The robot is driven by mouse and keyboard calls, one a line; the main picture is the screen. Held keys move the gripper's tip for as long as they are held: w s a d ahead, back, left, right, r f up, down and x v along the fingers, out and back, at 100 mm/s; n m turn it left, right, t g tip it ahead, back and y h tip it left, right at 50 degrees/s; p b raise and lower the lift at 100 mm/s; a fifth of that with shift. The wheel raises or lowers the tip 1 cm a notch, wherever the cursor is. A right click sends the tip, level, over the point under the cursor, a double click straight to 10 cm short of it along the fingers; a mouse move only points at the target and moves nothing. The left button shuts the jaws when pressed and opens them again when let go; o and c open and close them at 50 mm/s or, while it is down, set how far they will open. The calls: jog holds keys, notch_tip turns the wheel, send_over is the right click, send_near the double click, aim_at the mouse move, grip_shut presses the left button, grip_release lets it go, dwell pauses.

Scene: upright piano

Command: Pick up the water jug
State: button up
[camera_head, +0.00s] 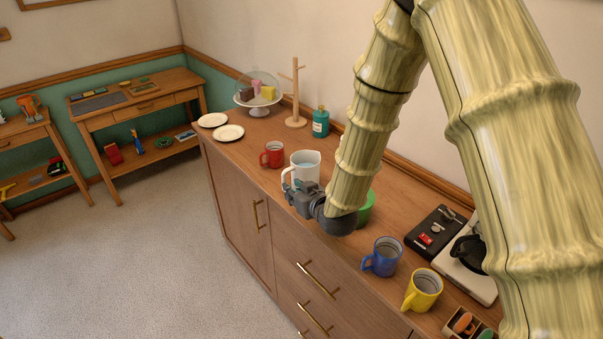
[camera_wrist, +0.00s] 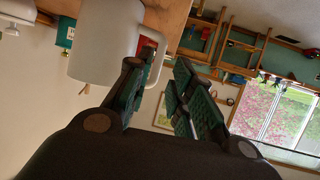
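The water jug (camera_head: 305,166) is a white pitcher standing upright on the wooden sideboard, with a loop handle on its left side. In the wrist view the jug (camera_wrist: 98,45) looms large at upper left, and its handle (camera_wrist: 158,72) shows between the two green-padded fingers. My gripper (camera_head: 290,192) is at the jug's near side, close to the handle. In the wrist view my gripper (camera_wrist: 160,68) is open, with a gap between its fingers. One finger covers part of the handle's base; I cannot tell whether it touches.
A red mug (camera_head: 272,154) stands left of the jug, and a green container (camera_head: 367,208) stands to its right, partly behind my arm. Blue (camera_head: 383,257) and yellow (camera_head: 423,290) mugs stand nearer. A teal bottle (camera_head: 321,122) and a wooden mug tree (camera_head: 295,100) are behind.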

aim_at(284, 192)
jog(key=x, duration=0.3)
jog(key=shift+w+f+p, duration=0.1)
jog(key=shift+w+p, duration=0.05)
jog(key=shift+p, duration=0.2)
jog(key=shift+w+a+f+p, duration=0.2)
jog(key=shift+w+a+p, duration=0.1)
jog(key=shift+w+p, duration=0.25)
jog(key=shift+f+p+x, duration=0.2)
jog(key=shift+p+x, duration=0.55)
jog(key=shift+x, duration=1.1)
jog(key=shift+s, duration=0.1)
jog(key=shift+c, duration=0.2)
grip_shut()
